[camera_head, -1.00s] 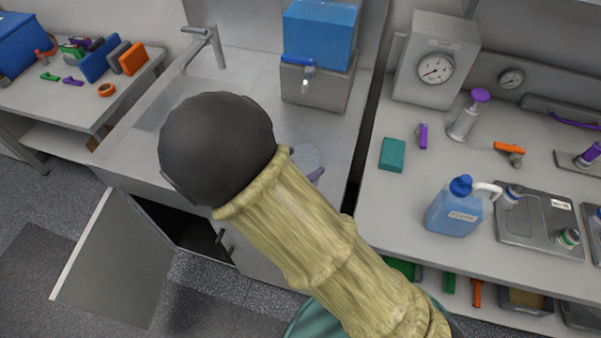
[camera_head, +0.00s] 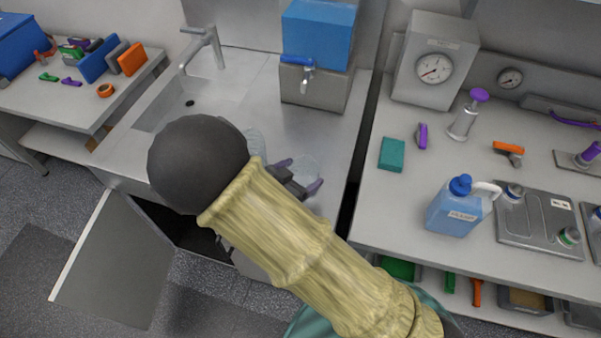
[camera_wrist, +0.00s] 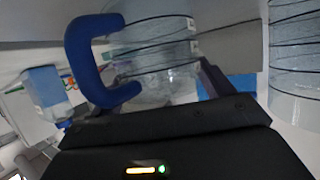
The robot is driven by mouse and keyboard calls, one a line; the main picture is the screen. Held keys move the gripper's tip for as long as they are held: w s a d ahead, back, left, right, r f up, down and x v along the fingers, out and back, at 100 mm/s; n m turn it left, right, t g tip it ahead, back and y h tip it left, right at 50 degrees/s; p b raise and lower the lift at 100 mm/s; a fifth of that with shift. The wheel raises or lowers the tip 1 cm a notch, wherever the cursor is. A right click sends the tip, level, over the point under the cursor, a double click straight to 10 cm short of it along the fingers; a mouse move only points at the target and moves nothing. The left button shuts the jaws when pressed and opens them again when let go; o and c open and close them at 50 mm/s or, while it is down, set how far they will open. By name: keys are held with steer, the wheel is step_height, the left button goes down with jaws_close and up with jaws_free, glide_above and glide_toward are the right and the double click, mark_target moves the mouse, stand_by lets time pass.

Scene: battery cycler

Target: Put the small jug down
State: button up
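A clear jug (camera_wrist: 155,65) with dark rings and a blue handle (camera_wrist: 88,60) is in front of my gripper in the wrist view, handle toward me. In the head view a clear vessel (camera_head: 306,168), apparently this jug, is on the steel sink counter (camera_head: 335,130), partly behind the fingers. My gripper (camera_head: 299,175) has purple fingertips spread apart near it, and I see no grip on the handle. One dark finger (camera_wrist: 212,78) shows right of the jug in the wrist view. The jug's base contact is hidden.
A second clear ringed vessel (camera_wrist: 295,60) stands close by at right in the wrist view. The blue tank with tap (camera_head: 318,40) is behind on the counter. The faucet (camera_head: 203,45) and basin are left. The blue jug (camera_head: 455,212) is on the right bench. A cabinet door (camera_head: 115,265) hangs open.

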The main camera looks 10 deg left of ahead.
steer(key=shift+o, duration=1.3)
steer(key=shift+r, duration=0.15)
steer(key=v, duration=1.2)
steer(key=shift+b, duration=0.45)
steer(key=shift+d+r, duration=0.1)
steer(key=shift+r, duration=0.05)
